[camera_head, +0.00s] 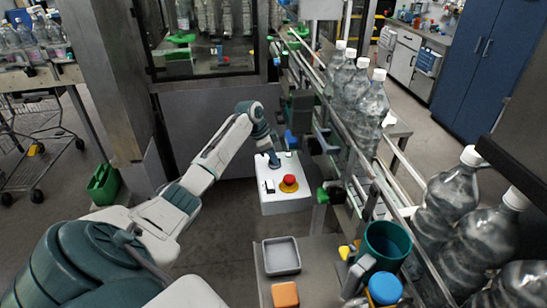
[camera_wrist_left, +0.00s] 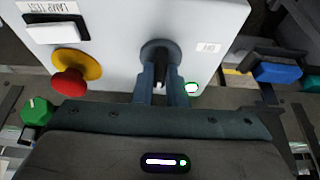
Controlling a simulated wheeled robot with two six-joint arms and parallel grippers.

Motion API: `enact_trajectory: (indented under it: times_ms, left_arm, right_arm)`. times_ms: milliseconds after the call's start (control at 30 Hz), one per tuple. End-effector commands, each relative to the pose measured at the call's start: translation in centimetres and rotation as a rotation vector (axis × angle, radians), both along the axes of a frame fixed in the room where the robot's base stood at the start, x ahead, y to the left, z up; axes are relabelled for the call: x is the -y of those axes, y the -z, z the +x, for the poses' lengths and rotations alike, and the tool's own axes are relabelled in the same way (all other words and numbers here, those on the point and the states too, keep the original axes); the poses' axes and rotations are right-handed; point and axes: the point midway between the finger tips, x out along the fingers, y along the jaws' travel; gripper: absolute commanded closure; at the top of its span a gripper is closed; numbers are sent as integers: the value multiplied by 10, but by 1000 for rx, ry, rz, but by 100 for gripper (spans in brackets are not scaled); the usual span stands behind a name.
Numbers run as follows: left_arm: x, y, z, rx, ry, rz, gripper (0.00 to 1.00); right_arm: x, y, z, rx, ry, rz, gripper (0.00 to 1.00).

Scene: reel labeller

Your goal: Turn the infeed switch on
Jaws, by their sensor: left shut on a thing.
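The infeed switch looks to be the dark rotary knob (camera_wrist_left: 160,50) on a round dark base on the white control box (camera_wrist_left: 112,38). The box (camera_head: 290,204) stands near the middle of the head view. My left gripper (camera_head: 272,160) reaches the box's top from the left. In the left wrist view my left gripper (camera_wrist_left: 161,68) is shut on the knob, one finger on each side. The fingers partly hide the knob, and I cannot tell its setting. A small label (camera_wrist_left: 208,47) beside it is too small to read. My right gripper is not in view.
A red mushroom button (camera_wrist_left: 69,84) on yellow, a white rocker (camera_wrist_left: 57,28) marked LAMP TEST and a white green-ringed button (camera_wrist_left: 191,88) share the box face. A bottle conveyor (camera_head: 352,135) runs to the right. A grey tray (camera_head: 281,256) and orange block (camera_head: 285,294) lie in front.

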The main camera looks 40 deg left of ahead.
Motion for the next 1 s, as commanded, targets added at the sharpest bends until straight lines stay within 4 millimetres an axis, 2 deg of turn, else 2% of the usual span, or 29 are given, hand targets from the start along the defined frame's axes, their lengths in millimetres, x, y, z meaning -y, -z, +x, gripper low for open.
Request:
enact_trajectory:
  times_ms: [267,300,367,400,767,867,1000]
  left_arm:
    - [-2,-5,1,9,-1,6,100]
    - [-2,-5,2,9,-1,6,80]
    - [-2,-4,1,7,-1,5,69]
    - [-2,-4,1,6,-1,4,66]
    - [-3,-7,-1,3,-1,4,66]
    - [-7,-18,-6,6,0,6,66]
    - [-15,-44,-14,8,-1,7,66]
  right_arm:
    - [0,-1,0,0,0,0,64]
    - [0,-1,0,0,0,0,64]
    - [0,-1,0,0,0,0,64]
    - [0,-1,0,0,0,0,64]
    - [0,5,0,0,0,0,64]
    - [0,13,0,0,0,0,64]
    - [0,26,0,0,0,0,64]
